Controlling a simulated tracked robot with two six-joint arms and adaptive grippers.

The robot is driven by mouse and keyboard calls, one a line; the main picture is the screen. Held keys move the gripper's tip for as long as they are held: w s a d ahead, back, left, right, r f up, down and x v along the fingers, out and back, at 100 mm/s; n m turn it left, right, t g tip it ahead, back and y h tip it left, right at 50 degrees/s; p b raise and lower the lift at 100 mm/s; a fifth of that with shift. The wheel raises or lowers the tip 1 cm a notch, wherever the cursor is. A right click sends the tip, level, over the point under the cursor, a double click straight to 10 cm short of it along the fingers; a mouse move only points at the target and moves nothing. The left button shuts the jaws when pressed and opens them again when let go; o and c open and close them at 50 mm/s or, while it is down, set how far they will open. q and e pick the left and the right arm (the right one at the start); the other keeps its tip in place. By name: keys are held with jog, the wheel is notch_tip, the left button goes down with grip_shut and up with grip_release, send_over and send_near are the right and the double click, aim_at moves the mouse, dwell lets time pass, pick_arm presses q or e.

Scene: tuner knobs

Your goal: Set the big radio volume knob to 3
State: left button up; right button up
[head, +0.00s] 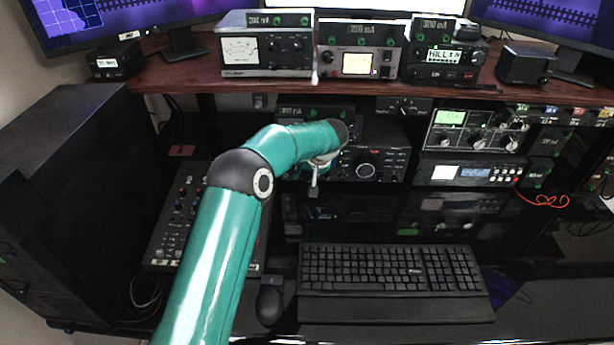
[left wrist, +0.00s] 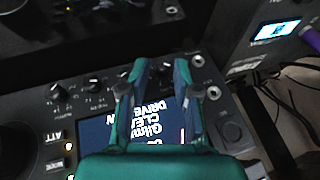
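The black radio (head: 385,165) with a large round knob (head: 366,170) sits on the middle shelf under the wooden desk in the head view. I cannot read the knob's setting. My left arm reaches across the radio's left side and hides part of it. My left gripper (head: 315,180) hangs in front of that side, left of the large knob, mostly hidden by its wrist. In the left wrist view my left gripper (left wrist: 160,78) has its fingers apart, above a dark panel. I cannot tell whether it touches any control. My right gripper is not in view.
A panel with a lit text screen (left wrist: 135,130) and small knobs (left wrist: 92,85) lies under the gripper in the left wrist view. The head view shows a mixer (head: 180,220) at left, a keyboard (head: 390,270) below and stacked devices (head: 475,130) at right.

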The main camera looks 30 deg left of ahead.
pick_arm(q)
jog(key=shift+s+f, duration=0.1)
jog(key=shift+f, duration=0.05)
jog(key=shift+d, duration=0.1)
jog(key=v, duration=0.8)
dwell(0.5)
